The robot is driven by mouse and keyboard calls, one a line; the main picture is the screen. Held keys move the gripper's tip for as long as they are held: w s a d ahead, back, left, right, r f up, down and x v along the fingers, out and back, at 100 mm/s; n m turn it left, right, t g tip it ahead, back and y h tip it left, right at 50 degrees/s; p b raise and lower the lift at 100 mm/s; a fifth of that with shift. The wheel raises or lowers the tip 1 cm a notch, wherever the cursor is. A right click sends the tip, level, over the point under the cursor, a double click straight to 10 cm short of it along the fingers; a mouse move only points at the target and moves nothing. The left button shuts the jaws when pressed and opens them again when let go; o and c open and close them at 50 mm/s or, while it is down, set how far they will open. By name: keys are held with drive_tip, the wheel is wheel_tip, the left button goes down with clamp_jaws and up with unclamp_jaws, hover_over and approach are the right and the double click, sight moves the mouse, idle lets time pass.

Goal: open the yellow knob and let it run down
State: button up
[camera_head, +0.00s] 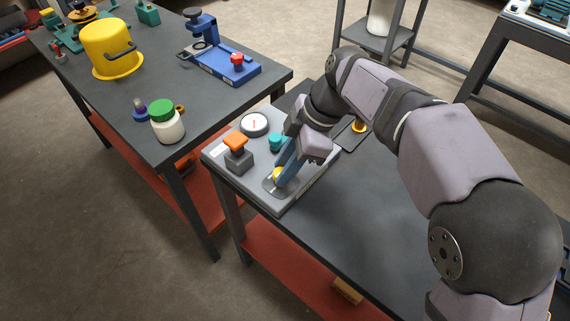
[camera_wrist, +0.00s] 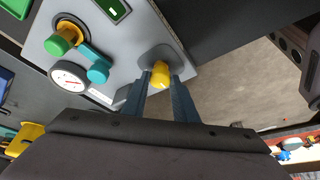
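The yellow knob (camera_head: 278,174) sits on a round plate near the front edge of the light grey panel (camera_head: 220,163). In the wrist view, the yellow knob (camera_wrist: 160,76) lies between the two blue-grey fingertips of my gripper (camera_wrist: 162,86). The fingers stand on both sides of it, very close; I cannot tell whether they press on it. In the head view, my gripper (camera_head: 284,172) points down at the knob and partly hides it. A round white gauge (camera_head: 254,123) is on the panel; its red needle shows in the wrist view (camera_wrist: 69,77).
The left table holds a yellow bucket (camera_head: 109,50), a green-lidded jar (camera_head: 167,122) and a blue fixture (camera_head: 222,62). The dark tabletop (camera_head: 310,235) in front is clear.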

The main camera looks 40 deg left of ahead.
drive_tip(key=o, duration=0.4)
drive_tip(key=v, duration=0.7)
drive_tip(key=shift+r, duration=0.2)
